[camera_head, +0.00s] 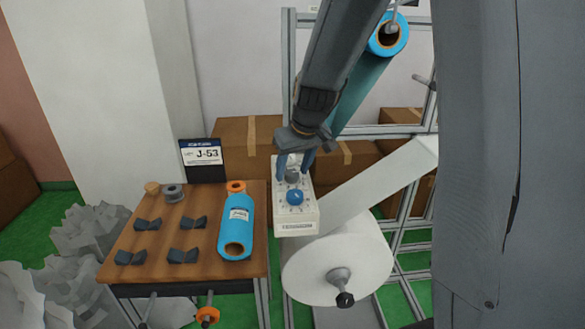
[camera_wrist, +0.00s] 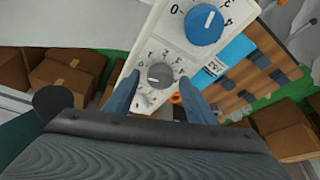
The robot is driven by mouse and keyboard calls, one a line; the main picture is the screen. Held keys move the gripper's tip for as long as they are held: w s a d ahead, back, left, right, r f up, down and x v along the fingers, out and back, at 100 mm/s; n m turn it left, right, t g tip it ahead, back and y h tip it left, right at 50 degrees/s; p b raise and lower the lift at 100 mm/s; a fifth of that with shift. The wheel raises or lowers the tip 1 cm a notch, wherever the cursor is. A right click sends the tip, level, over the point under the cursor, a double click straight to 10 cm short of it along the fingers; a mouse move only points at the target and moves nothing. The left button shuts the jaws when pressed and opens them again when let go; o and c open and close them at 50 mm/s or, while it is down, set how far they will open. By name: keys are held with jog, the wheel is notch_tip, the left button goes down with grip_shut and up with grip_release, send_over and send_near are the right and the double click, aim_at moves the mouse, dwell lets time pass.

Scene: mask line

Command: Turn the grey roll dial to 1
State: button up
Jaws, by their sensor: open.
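The grey roll dial (camera_head: 292,176) is on a white control box (camera_head: 297,223), just above a larger blue dial (camera_head: 295,197) in the head view. In the wrist view the grey dial (camera_wrist: 160,75) shows small printed marks around it; its exact setting is too small to read. My gripper (camera_head: 294,168) is open over the grey dial. In the wrist view its two blue fingers (camera_wrist: 159,80) stand on either side of the grey dial with gaps showing; contact is not visible. The blue dial (camera_wrist: 204,25) lies beyond the fingertips.
A big white roll (camera_head: 338,262) is right and below. Cardboard boxes (camera_head: 247,135) stand behind.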

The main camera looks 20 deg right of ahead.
jog(key=c, duration=1)
jog(key=shift+c, duration=0.2)
